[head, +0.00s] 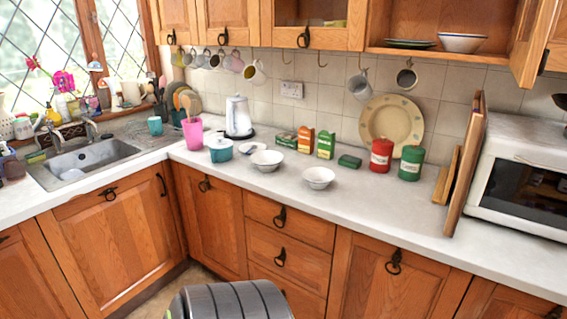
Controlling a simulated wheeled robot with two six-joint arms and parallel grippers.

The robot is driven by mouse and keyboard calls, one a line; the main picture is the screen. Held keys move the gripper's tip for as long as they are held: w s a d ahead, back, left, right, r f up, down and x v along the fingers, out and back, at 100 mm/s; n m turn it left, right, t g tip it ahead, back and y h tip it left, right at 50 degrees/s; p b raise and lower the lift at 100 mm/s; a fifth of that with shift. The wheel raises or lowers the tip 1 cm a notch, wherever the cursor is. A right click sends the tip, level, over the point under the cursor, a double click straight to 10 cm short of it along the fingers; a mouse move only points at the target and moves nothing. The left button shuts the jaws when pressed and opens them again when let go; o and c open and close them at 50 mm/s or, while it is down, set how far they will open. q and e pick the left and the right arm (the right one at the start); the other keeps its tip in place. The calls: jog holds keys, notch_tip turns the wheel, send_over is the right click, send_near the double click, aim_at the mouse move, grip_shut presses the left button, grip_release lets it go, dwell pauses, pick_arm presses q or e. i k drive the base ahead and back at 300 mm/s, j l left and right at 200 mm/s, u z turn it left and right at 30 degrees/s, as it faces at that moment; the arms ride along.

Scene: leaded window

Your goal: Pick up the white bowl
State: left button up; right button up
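Two white bowls stand upright on the pale countertop in the head view. One white bowl (318,178) is near the counter's front edge, above the drawers. The other white bowl (266,161) is a little further back and to the left. Neither of my grippers shows in this view.
A teal pot (220,153), a pink cup (192,133) and a white kettle (238,118) stand left of the bowls. Small boxes (306,140) and red (381,155) and green (411,162) canisters stand behind and right. The countertop (360,202) is clear right of the front bowl.

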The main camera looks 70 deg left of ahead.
aim_at(267, 161)
jog(key=u, duration=2.45)
